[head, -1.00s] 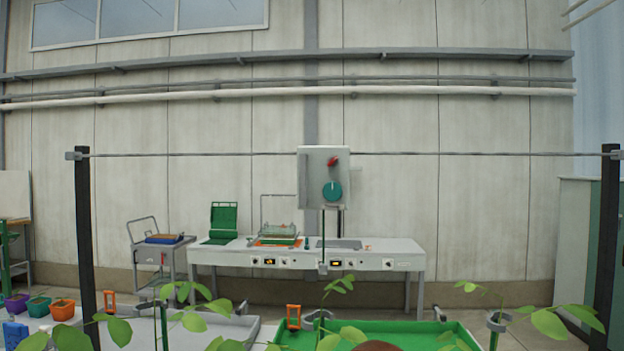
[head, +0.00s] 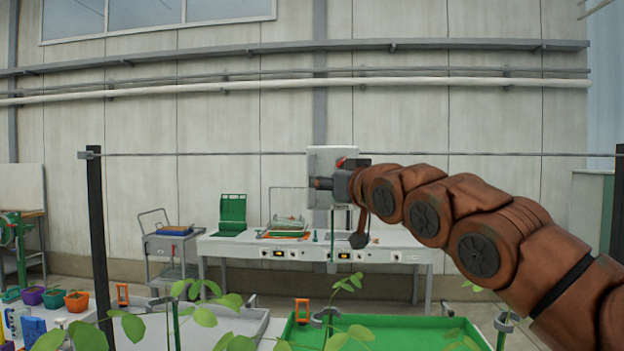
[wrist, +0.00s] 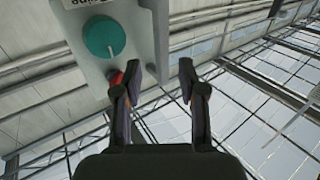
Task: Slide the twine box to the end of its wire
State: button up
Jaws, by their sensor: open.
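The twine box (head: 322,160) is a pale grey box hanging on the horizontal wire (head: 220,154), near the wire's middle. In the wrist view the box (wrist: 75,12) fills the upper left, with a round teal knob (wrist: 104,37) and a small red part beside my left finger.
Dark posts hold the wire at the left (head: 98,230) and right (head: 616,200). Leafy plants (head: 210,310) and a green tray (head: 380,332) are below. A long workbench (head: 400,245) stands behind. The space along the wire to the left looks clear.

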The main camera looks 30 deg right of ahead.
aim_at(312, 200)
jog(key=shift+w+d+f+p, duration=0.15)
jog(key=shift+w+p, duration=0.45)
jog(key=shift+w, duration=1.1)
jog(key=shift+w+d+r+p, duration=0.15)
jog(key=shift+w+p, duration=0.4)
jog(key=shift+w, duration=1.1)
jog(key=shift+f, duration=0.1)
grip_shut()
